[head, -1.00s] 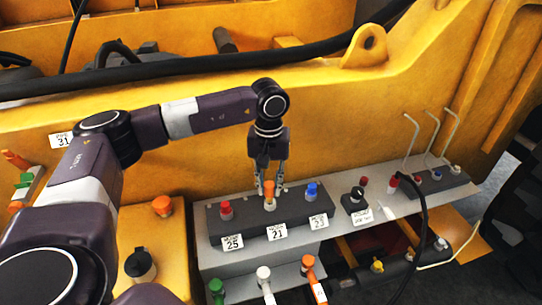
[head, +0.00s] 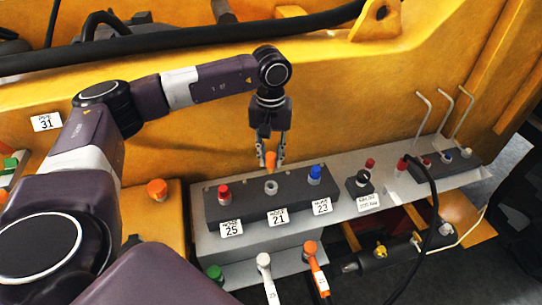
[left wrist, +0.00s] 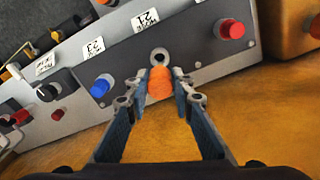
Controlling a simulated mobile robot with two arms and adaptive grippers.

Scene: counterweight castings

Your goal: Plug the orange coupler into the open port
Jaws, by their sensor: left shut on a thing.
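My left gripper (head: 270,160) is shut on the orange coupler (head: 270,161), which sits between its fingertips. The open port (head: 271,187) is a grey ring in the middle of the dark manifold block (head: 240,207), above the label 21. In the head view the coupler is just above the port, with a small gap showing. In the left wrist view the coupler (left wrist: 160,84) is between the two fingers, and the port (left wrist: 159,57) shows bare just beyond its tip. My right gripper is not in view.
A red coupler (head: 223,192) and a blue coupler (head: 315,173) stand on either side of the port. A black knob box (head: 363,182) is to the right. Orange (head: 310,248) and white (head: 263,261) handles stand in front. The yellow wall rises behind.

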